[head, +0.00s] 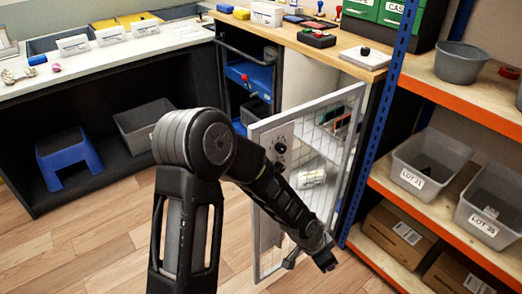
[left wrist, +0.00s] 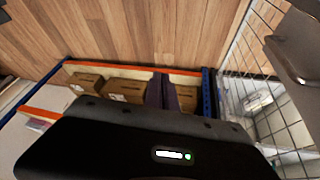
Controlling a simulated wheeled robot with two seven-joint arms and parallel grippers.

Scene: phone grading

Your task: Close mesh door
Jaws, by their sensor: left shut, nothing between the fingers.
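The mesh door (head: 254,195) has a light grey frame, wire mesh and a plate with a black knob (head: 280,148). It stands open, swung out from the cabinet toward me. My left arm crosses in front of the door and hides part of its lower mesh. My left gripper (head: 318,256) is shut and empty near the door's lower part. I cannot tell whether it touches the door. In the left wrist view the shut fingers (left wrist: 161,90) point down over the floor and lower shelf, with the door's mesh (left wrist: 262,110) to their right. My right gripper is out of view.
A blue upright (head: 385,100) and orange-edged shelves (head: 480,122) with grey bins (head: 430,165) and cardboard boxes (head: 398,232) stand right of the door. A wooden counter (head: 290,36) tops the cabinet. A blue step stool (head: 68,157) sits left. Open wooden floor lies at lower left.

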